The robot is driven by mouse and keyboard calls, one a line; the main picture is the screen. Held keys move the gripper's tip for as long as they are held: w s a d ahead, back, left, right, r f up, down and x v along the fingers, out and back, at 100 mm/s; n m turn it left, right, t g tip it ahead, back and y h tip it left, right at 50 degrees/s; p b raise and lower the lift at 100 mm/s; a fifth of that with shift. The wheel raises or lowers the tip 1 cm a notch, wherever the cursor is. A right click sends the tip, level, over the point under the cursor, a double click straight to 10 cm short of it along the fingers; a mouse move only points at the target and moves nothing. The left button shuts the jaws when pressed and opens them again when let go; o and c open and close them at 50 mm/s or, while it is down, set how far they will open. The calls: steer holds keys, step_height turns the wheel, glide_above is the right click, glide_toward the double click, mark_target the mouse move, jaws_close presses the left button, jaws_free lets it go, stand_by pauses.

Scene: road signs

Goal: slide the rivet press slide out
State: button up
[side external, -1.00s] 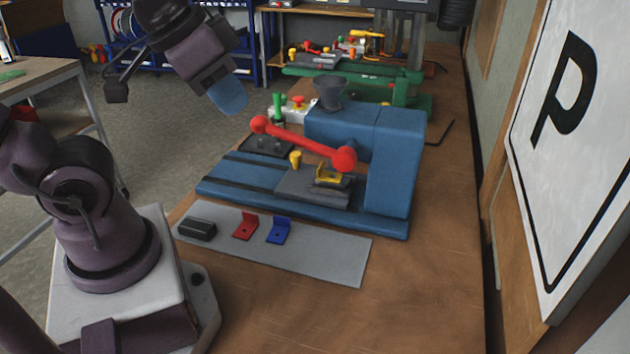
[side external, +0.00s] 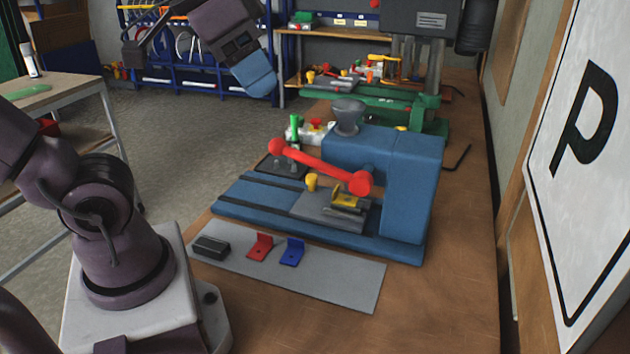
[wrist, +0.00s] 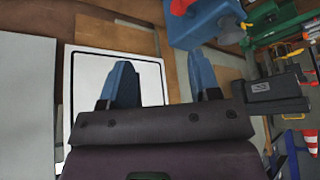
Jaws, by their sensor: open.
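The rivet press (side external: 408,185) is a blue machine with a red ball-ended lever (side external: 318,165) and a grey funnel on top. Its slide (side external: 325,209) is a dark grey plate on the blue base, under the lever, with a yellow knob (side external: 312,182) at its left end and a yellow bracket (side external: 348,202) on it. My gripper (side external: 262,84) is in the air, up and left of the press, apart from it. In the wrist view my gripper (wrist: 160,65) shows two blue fingers spread wide with nothing between them. Part of the press (wrist: 205,20) shows at the top there.
A grey mat (side external: 345,284) in front of the press bears a black block (side external: 211,247), a red bracket (side external: 260,246) and a blue bracket (side external: 292,251). A green machine (side external: 430,113) stands behind. A large P sign (side external: 590,150) is at right. The bench's front right is clear.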

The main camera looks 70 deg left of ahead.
steer(key=w+a+r+m+g+y, duration=0.1)
steer(key=w+a+r, duration=0.1)
steer(key=w, duration=0.2)
steer(key=w+a+r+m+g, duration=0.1)
steer(key=w+a+r+m, duration=0.1)
steer(key=w+a, duration=0.15)
steer(key=m+g+h, duration=0.1)
steer(key=m+g, duration=0.3)
steer(key=m, duration=0.3)
glide_above(311, 176)
step_height(311, 176, down, 5)
step_height(311, 176, down, 35)
steer(key=shift+r, duration=0.15)
steer(key=shift+a, duration=0.1)
jaws_close()
